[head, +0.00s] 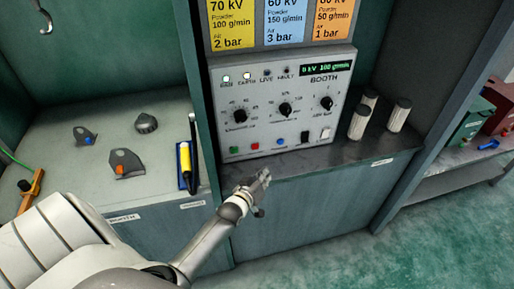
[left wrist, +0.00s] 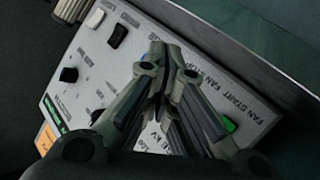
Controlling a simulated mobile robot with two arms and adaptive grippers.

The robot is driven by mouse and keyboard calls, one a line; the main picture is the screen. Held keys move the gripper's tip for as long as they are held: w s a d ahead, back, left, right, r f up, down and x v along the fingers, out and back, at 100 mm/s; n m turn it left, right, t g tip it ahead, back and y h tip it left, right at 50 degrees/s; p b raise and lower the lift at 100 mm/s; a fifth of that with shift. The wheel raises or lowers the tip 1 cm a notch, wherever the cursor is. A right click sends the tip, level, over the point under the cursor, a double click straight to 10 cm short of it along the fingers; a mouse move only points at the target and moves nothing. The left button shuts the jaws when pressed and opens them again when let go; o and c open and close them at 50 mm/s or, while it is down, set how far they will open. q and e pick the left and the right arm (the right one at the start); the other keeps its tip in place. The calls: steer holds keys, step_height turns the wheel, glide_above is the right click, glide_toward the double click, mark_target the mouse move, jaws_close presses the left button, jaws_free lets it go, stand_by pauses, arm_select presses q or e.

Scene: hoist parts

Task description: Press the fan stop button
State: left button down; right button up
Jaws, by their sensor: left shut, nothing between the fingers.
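The grey booth control panel (head: 290,105) stands on a counter in the head view, with a row of buttons along its lower edge. The red button (head: 255,146) sits between a green button (head: 234,150) and a blue one (head: 281,141). My left gripper (head: 265,176) is shut and empty, in front of and below the panel. In the left wrist view, its closed fingers (left wrist: 158,50) cover part of the panel face (left wrist: 65,100). The "FAN STOP" lettering is partly visible beside them; the red button is hidden there. The green button (left wrist: 228,124) shows near "FAN START". My right gripper is out of view.
Several white cylinders (head: 398,116) stand right of the panel. A divider wall (head: 196,85) separates the panel from the left counter, which holds grey parts (head: 126,164) and a yellow tool (head: 185,165).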

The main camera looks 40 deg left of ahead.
mark_target(255, 147)
arm_select(q)
steer(key=w+a+b, duration=0.4)
steer(key=a, duration=0.1)
steer(key=shift+w+a+f, duration=0.15)
steer(key=shift+w+a, duration=0.05)
steer(key=shift+w, duration=0.15)
steer(key=shift+w+a+b, duration=0.5)
steer(key=shift+a, duration=0.15)
stand_by(0.9)
steer(key=shift+w+a, duration=0.25)
steer(key=shift+a, duration=0.1)
steer(key=shift+w+a+b, duration=0.3)
steer(key=shift+b, duration=0.05)
stand_by(0.7)
steer(key=shift+r, duration=0.2)
steer(key=shift+s+d+p, duration=0.25)
steer(key=shift+d+p, duration=0.1)
steer(key=shift+p, duration=0.15)
steer(key=shift+s+d, duration=0.3)
steer(key=shift+s, duration=0.05)
